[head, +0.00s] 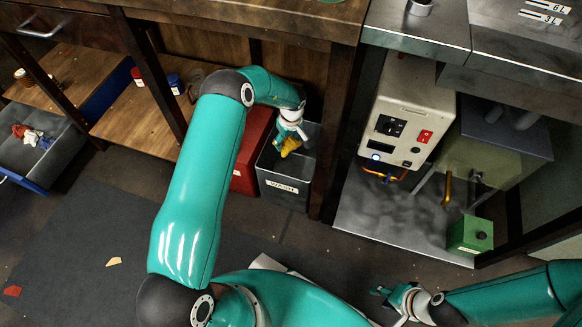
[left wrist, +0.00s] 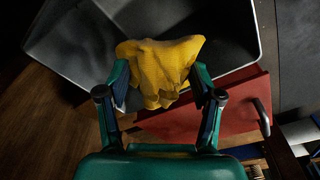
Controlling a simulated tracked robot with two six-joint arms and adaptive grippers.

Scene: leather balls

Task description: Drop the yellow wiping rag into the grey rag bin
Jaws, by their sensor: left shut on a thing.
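The yellow wiping rag (head: 290,146) hangs from my left gripper (head: 288,136), over the opening of the grey rag bin (head: 285,190). The bin carries a white label on its front. In the left wrist view the rag (left wrist: 160,70) sits bunched between the two fingers of my left gripper (left wrist: 158,92), which is shut on it. The bin (left wrist: 85,50) opens beneath and beyond the rag there. My right gripper (head: 390,294) is low at the right in the head view, away from the bin; its finger gap is too small to judge.
A red box (head: 250,150) stands directly left of the bin, also in the left wrist view (left wrist: 215,110). A dark table leg is close on the bin's right. A beige machine (head: 410,110) and a small green box (head: 470,236) stand further right. Scraps lie on the floor mat.

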